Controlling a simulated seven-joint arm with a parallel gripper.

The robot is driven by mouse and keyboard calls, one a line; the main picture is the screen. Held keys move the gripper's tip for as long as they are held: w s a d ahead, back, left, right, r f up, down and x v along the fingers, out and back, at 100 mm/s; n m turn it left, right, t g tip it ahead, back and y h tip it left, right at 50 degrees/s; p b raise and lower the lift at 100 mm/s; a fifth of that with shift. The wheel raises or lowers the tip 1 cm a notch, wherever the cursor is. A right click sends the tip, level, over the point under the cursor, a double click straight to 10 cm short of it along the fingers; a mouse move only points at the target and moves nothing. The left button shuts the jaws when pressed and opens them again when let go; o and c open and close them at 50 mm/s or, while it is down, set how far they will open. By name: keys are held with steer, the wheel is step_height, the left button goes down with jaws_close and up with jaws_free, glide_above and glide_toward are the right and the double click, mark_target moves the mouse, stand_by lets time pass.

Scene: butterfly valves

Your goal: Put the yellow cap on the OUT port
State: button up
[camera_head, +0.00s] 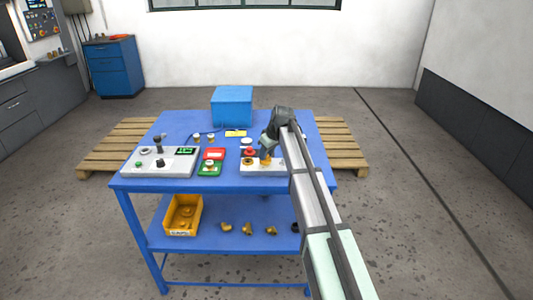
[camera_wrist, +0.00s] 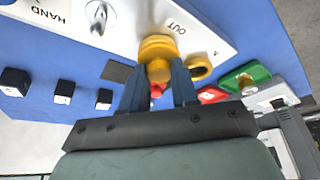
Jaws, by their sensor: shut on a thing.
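My gripper (camera_wrist: 158,80) is shut on a yellow cap (camera_wrist: 157,48), which sits between its two dark fingers. The cap is at the white panel (camera_wrist: 215,25), right beside the printed word OUT. The OUT port itself is hidden behind the cap, and I cannot tell whether the cap is seated on it. In the head view my gripper (camera_head: 266,153) is low over the white panel (camera_head: 279,170), with yellow showing under the fingertips. A second yellow ring with a dark centre (camera_wrist: 198,68) is on the panel next to the held cap; it also shows in the head view (camera_head: 248,161).
A metal knob (camera_wrist: 97,14) stands near the word HAND. Small black blocks (camera_wrist: 64,90) stand on the blue table. A red tray (camera_head: 214,154), a green tray (camera_head: 209,170) and a grey control box (camera_head: 160,163) lie left. A blue box (camera_head: 232,106) stands at the back.

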steer(key=o, duration=1.6)
steer(key=shift+c, duration=0.2)
steer(key=shift+r, duration=0.2)
steer(key=shift+r, duration=2.3)
jaws_close()
steer(key=shift+f, duration=1.65)
steer(key=shift+r, duration=0.15)
